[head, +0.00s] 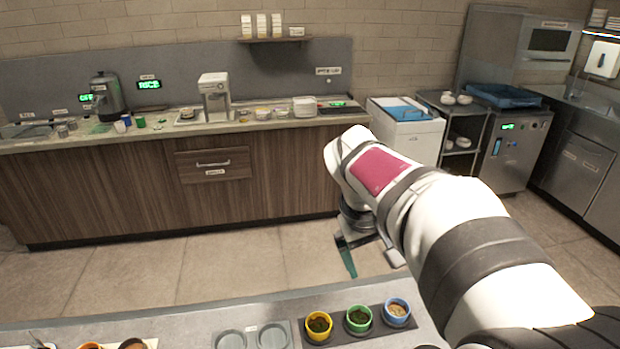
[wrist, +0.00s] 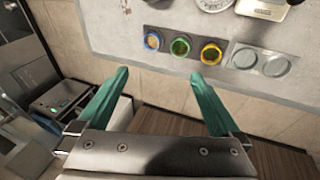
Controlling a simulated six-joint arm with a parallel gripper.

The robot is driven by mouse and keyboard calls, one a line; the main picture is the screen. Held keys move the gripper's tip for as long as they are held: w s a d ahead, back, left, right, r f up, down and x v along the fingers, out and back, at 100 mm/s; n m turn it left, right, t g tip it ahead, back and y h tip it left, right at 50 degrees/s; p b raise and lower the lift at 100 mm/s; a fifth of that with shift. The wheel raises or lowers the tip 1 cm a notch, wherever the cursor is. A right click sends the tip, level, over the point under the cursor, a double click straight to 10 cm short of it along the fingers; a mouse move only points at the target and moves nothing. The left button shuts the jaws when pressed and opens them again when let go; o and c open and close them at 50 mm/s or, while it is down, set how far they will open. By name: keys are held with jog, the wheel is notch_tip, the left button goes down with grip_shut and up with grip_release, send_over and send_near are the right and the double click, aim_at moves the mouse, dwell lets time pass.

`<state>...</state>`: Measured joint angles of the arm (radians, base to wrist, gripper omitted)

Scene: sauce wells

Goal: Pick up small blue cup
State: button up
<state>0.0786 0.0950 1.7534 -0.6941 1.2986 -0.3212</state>
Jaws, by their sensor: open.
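A small blue cup (head: 397,320) with tan contents stands at the right end of a row on a dark mat (head: 340,337) on the near counter. A green cup (head: 358,329) and a yellow cup (head: 318,337) with dark green contents stand left of it. The blue cup (wrist: 147,46) also shows in the wrist view, beyond my fingertips. My gripper (wrist: 160,76) is open and empty, its teal fingers spread wide. In the head view my gripper (head: 345,258) hangs over the floor gap, apart from the near counter.
A grey holder with two round wells (head: 273,337) sits left of the mat. The far counter (head: 255,122) holds a coffee machine (head: 214,97), a green cup (head: 140,121) and several dishes. Tiled floor (head: 215,275) lies open between the counters.

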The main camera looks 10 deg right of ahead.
jog(key=s+a+f+m+y, duration=0.1)
jog(key=s+a, duration=0.3)
jog(key=s, duration=0.4)
jog(key=s+a+f+m+g+y, duration=0.1)
jog(key=s+a+f, duration=0.3)
jog(key=s, duration=0.4)
jog(key=s+a+f+m+g+y, duration=0.1)
jog(key=s+a+f+m+y, duration=0.2)
jog(key=s+a, duration=0.2)
jog(key=s, duration=0.3)
jog(key=shift+s+m, duration=0.3)
jog(key=shift+s, duration=0.05)
jog(key=shift+r, duration=0.1)
jog(key=t+h, duration=0.3)
send_over(396, 311)
jog(key=s+a, duration=0.2)
jog(key=s, duration=0.3)
notch_tip(396, 311, down, 7)
jog(key=x, duration=1.3)
jog(key=shift+w+a+f, duration=0.1)
jog(key=shift+a+f, duration=0.15)
jog(key=c, duration=1.3)
